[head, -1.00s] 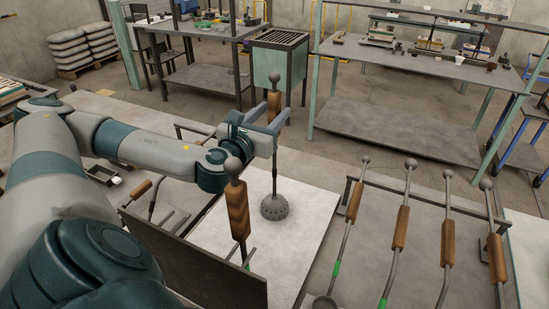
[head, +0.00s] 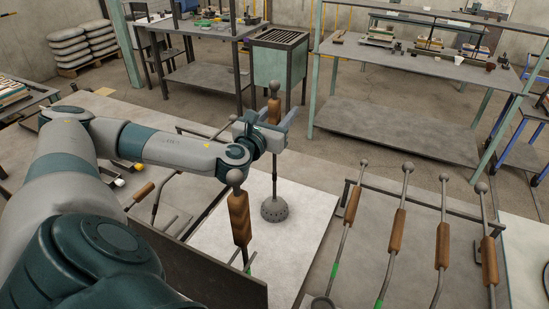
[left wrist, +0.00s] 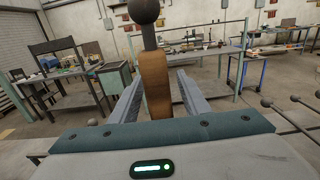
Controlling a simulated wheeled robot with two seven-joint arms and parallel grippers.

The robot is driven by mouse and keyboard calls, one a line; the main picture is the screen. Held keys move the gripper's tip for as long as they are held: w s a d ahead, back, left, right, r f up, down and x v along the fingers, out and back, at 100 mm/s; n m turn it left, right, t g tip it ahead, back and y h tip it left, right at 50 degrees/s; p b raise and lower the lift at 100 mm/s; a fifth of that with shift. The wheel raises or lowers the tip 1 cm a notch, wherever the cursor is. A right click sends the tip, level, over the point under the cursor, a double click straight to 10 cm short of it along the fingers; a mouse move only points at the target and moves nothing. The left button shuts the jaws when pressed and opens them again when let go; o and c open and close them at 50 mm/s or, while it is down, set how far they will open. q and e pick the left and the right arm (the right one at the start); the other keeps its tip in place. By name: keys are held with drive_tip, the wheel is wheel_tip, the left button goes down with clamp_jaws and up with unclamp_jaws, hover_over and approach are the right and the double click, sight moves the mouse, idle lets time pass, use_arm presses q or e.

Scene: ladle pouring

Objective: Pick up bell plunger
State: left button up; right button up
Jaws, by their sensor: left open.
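The bell plunger stands upright on a pale board (head: 305,225). It has a grey perforated bell (head: 275,209) at the bottom, a thin dark rod, a wooden grip (head: 274,108) and a dark ball on top. My left gripper (head: 277,113) is open at the wooden grip, with a finger on either side of it. In the left wrist view the wooden grip (left wrist: 154,85) stands between the two grey fingers, with gaps visible beside it. The lower rod is hidden there. My right gripper is not in view.
Another wooden-handled tool (head: 239,215) stands close in front, by a dark upright panel (head: 215,278). Several wooden-handled ladles (head: 397,229) lean on a rail at the right. Workbenches (head: 400,132) stand farther back. The board around the bell is mostly clear.

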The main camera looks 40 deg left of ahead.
sight(281, 98)
use_arm(q)
clamp_jaws()
drive_tip(key=shift+r, duration=0.1)
drive_tip(key=shift+r, duration=0.15)
drive_tip(key=shift+r+b, duration=0.7)
drive_tip(key=shift+r, duration=1.1)
drive_tip(key=w+d+r+b, duration=0.2)
drive_tip(key=w+d+r, duration=0.2)
drive_tip(key=d+r, duration=0.3)
drive_tip(key=d, duration=0.4)
